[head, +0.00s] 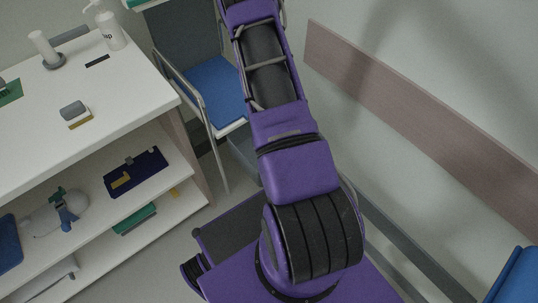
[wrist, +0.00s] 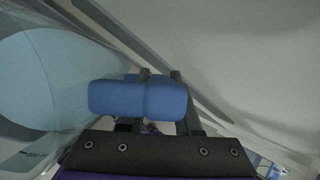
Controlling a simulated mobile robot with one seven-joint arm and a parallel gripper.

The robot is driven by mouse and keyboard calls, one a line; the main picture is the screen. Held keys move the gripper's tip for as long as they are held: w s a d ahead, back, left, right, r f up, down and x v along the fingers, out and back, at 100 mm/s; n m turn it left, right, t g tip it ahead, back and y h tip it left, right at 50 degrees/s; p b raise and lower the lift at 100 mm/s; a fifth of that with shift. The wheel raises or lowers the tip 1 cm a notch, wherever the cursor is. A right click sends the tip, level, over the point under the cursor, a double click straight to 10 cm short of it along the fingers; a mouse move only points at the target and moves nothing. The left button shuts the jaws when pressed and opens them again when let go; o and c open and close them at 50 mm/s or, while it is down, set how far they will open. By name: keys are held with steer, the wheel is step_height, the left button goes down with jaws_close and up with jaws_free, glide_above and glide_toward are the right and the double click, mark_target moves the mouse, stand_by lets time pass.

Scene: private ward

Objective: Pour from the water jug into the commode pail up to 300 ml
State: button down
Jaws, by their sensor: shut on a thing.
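In the wrist view, the water jug (wrist: 45,85) is a large clear vessel at the left edge, cut off by the frame. A pale blue, rounded area shows through its wall, and faint printed marks show at its lower left. A blue grip (wrist: 135,100), apparently the jug's handle, lies across my gripper (wrist: 160,75). My dark fingers are shut on it and partly hidden behind it. The jug looks tilted in this view, but its true angle is unclear. The head view shows neither gripper nor jug. I cannot make out the commode pail in either view.
In the head view, a white shelf unit (head: 140,92) at left holds a pump bottle (head: 108,30) and small items. A blue-seated metal-framed chair (head: 212,85) stands beside it. A wall with a brown rail (head: 400,105) runs along the right. Something blue (head: 517,278) shows at lower right.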

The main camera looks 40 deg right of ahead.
steer(key=shift+r+g+h+p, duration=0.4)
steer(key=shift+r+g+p, duration=0.25)
steer(key=shift+p, duration=1)
stand_by(0.4)
steer(key=shift+d+r, duration=0.1)
steer(key=shift+r+n+g, duration=0.15)
steer(key=shift+n+g, duration=0.1)
steer(key=shift+n, duration=0.05)
steer(key=shift+r+h, duration=0.15)
steer(key=shift+h, duration=0.35)
steer(key=shift+w+r+g+b, duration=0.1)
steer(key=shift+w+g+b, duration=0.05)
steer(key=shift+g+b, duration=0.25)
stand_by(0.3)
steer(key=shift+r, duration=0.15)
steer(key=shift+w+a+r+n+g+h, duration=0.1)
steer(key=shift+a+n+g+h, duration=0.15)
steer(key=shift+g+h, duration=0.2)
stand_by(0.3)
steer(key=shift+w+a+g+h+b, duration=0.1)
steer(key=shift+w+g+h+b, duration=0.2)
steer(key=shift+b, duration=0.6)
stand_by(0.9)
steer(key=shift+r, duration=0.2)
